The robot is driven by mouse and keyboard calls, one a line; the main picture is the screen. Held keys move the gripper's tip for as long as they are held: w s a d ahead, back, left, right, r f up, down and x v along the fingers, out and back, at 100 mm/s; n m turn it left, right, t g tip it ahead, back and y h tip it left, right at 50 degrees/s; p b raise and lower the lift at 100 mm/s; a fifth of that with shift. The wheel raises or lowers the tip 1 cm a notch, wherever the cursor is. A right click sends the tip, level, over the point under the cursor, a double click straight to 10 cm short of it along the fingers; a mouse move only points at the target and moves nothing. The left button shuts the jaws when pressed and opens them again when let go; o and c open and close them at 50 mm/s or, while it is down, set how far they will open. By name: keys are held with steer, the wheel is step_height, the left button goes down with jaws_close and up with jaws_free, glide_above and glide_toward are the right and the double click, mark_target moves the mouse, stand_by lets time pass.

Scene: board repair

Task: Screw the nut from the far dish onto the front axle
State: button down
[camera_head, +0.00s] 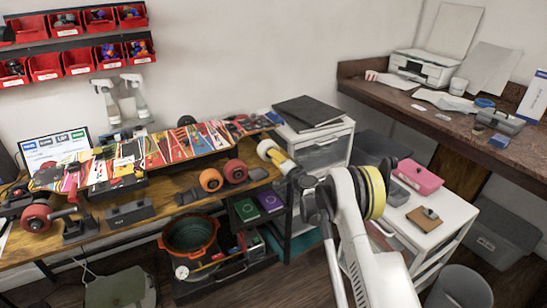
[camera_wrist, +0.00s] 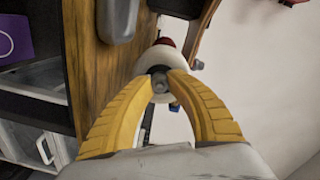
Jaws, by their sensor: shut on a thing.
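My gripper (camera_head: 275,157) is at the right end of the workbench, by a pale wheel (camera_head: 266,146). In the wrist view its yellow fingers (camera_wrist: 160,82) are closed around a small grey nut (camera_wrist: 160,84), right at the pale wheel's hub (camera_wrist: 159,57). The fingertips overlap the wheel's face. The axle end is hidden behind the nut and fingers, so I cannot tell whether the nut is on its thread. The graphic-covered skateboard deck (camera_head: 150,152) lies along the bench. I cannot make out the far dish.
The wooden bench (camera_head: 150,208) carries a loose truck with a red wheel (camera_head: 36,216) at the left. A drawer unit with black folders (camera_head: 308,112) stands just behind my gripper. A white cabinet (camera_head: 450,215) is at the right. An orange-rimmed pot (camera_head: 190,236) sits below.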

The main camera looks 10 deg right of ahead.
steer(key=m, duration=0.4)
steer(key=shift+m, duration=0.8)
steer(key=m, duration=0.3)
steer(key=shift+y, duration=0.4)
steer(key=m, duration=0.2)
steer(key=shift+m, duration=0.3)
